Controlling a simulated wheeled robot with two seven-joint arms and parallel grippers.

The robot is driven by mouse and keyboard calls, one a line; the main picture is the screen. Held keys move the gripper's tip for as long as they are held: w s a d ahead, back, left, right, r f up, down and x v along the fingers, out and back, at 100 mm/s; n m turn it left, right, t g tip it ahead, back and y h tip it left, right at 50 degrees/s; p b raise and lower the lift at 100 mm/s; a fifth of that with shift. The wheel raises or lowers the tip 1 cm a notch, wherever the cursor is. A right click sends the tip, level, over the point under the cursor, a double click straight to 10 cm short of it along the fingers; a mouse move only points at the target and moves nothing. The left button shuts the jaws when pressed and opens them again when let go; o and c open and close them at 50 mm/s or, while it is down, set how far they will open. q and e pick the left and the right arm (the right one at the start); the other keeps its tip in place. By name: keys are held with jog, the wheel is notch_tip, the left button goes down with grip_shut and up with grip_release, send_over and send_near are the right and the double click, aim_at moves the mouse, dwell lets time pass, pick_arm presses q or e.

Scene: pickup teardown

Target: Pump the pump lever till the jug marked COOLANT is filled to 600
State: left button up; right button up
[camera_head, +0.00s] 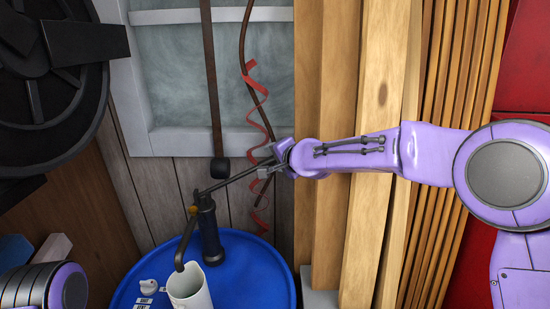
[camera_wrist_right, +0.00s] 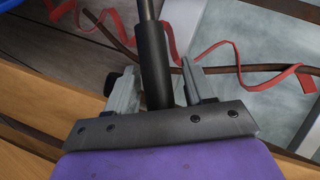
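The hand pump (camera_head: 208,228) stands upright on a blue drum, with its curved spout (camera_head: 181,252) over the open mouth of a white jug (camera_head: 190,291). The jug's lower part is cut off by the picture edge, and no marking or liquid level can be read. The pump lever (camera_head: 228,182) slants up to the right from the pump's top. My right gripper (camera_head: 270,166) is at its far end. My left gripper is out of view; only a piece of that arm shows.
A red curly strip (camera_head: 262,115) and a brown cord hang behind the lever. A dark strap with a black end (camera_head: 220,168) hangs close by. Wooden boards (camera_head: 375,100) stand right.

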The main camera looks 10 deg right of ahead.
jog(key=shift+s, duration=0.2)
jog(key=b+v, duration=0.4)
jog(key=v, duration=0.6)
jog(key=shift+d+r, duration=0.1)
jog(key=shift+r, duration=0.05)
